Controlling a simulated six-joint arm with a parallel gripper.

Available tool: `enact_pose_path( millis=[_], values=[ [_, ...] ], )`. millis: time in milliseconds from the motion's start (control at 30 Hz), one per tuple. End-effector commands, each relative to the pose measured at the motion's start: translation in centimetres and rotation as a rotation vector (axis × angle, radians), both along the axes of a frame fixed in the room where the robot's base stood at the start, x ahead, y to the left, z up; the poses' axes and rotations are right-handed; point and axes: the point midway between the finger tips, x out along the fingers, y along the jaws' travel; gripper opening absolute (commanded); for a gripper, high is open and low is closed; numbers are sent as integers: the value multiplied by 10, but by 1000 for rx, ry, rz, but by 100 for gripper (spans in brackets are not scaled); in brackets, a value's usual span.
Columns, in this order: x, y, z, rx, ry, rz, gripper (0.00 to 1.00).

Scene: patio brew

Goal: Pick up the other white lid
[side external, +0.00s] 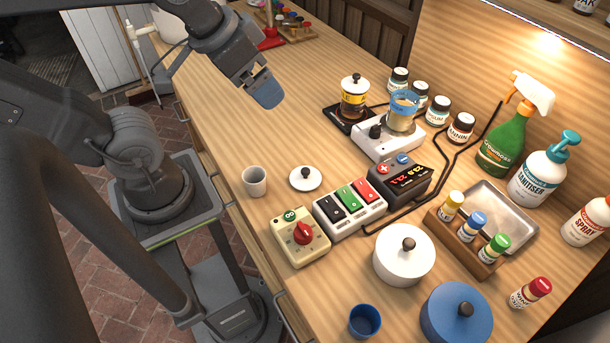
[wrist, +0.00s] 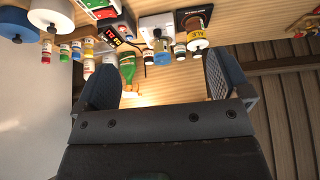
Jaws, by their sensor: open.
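One round white lid with a dark knob (side external: 306,179) lies flat on the wooden counter, between a small white cup and a power strip. Another white lid with a dark knob (side external: 354,83) sits on an amber jar with a yellow label (side external: 354,101); it also shows upside down in the wrist view (wrist: 198,44). A white pot (side external: 402,263) at the front has a white top with a dark knob. My gripper (side external: 264,92) is raised over the back left of the counter, apart from all lids. In the wrist view my gripper (wrist: 160,82) is open and empty.
The jar stands on a black pad (side external: 334,116) beside a white device (side external: 385,146) holding a beaker. Several small bottles, a green spray bottle (side external: 503,146) and a metal tray (side external: 515,222) line the right. The white cup (side external: 254,184) stands near the left edge.

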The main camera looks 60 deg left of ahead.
Motion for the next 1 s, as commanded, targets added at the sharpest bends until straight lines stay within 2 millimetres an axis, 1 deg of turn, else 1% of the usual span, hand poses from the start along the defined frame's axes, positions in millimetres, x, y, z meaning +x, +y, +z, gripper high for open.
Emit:
enact_pose_path(
  millis=[300, 400, 567, 667, 767, 867, 1000],
  values=[
    [0, 0, 0, 0, 0, 0, 96],
    [0, 0, 0, 0, 0, 0, 100],
    [0, 0, 0, 0, 0, -1, 100],
    [3, -1, -2, 17, 18, -38, 100],
    [13, -4, -9, 70, 73, -163, 100],
    [28, -10, -23, 149, 158, -378, 100],
    [50, -21, -49, 246, 277, -734, 100]
  ],
)
